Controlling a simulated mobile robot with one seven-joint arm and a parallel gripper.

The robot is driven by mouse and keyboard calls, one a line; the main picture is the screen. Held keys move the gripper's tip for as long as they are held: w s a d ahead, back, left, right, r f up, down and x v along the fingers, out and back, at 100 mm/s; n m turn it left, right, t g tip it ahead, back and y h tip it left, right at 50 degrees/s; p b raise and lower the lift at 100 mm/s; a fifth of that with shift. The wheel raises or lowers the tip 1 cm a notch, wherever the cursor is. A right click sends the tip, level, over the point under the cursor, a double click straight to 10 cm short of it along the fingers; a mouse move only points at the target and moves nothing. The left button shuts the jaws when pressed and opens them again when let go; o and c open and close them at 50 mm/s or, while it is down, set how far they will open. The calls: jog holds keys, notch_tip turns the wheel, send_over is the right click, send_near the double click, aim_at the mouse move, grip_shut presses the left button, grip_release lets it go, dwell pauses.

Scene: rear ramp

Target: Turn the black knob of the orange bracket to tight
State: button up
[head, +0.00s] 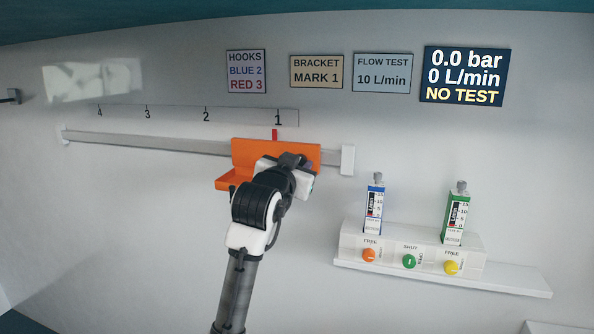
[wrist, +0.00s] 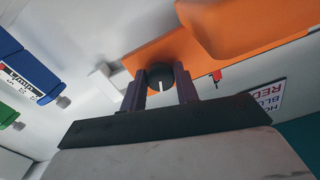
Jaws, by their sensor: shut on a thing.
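The orange bracket (head: 245,152) sits on the grey rail at mark 1 in the head view, with its red pointer (head: 275,134) at that number. It also fills the top of the wrist view (wrist: 240,25). The black knob (wrist: 158,74) shows in the wrist view on the bracket's face, with a white line on it. My gripper (wrist: 161,90) is shut on the knob, one dark finger on each side. In the head view my gripper (head: 295,165) covers the knob and the right part of the bracket. No tight or loose label is readable.
The rail (head: 150,143) ends in a white block (head: 347,160) just right of the bracket. A white ledge (head: 450,275) at lower right bears blue (head: 374,210) and green (head: 454,218) flow meters and coloured knobs. A screen (head: 462,76) reads NO TEST.

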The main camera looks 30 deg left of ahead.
jog(key=shift+a+m+b, duration=0.1)
jog(key=shift+m+b, duration=3)
jog(key=shift+m, duration=4.2)
jog(key=o, duration=1)
jog(key=shift+r, duration=0.1)
jog(key=shift+c, duration=0.2)
jog(key=b+v, duration=0.3)
jog(key=v, duration=1.1)
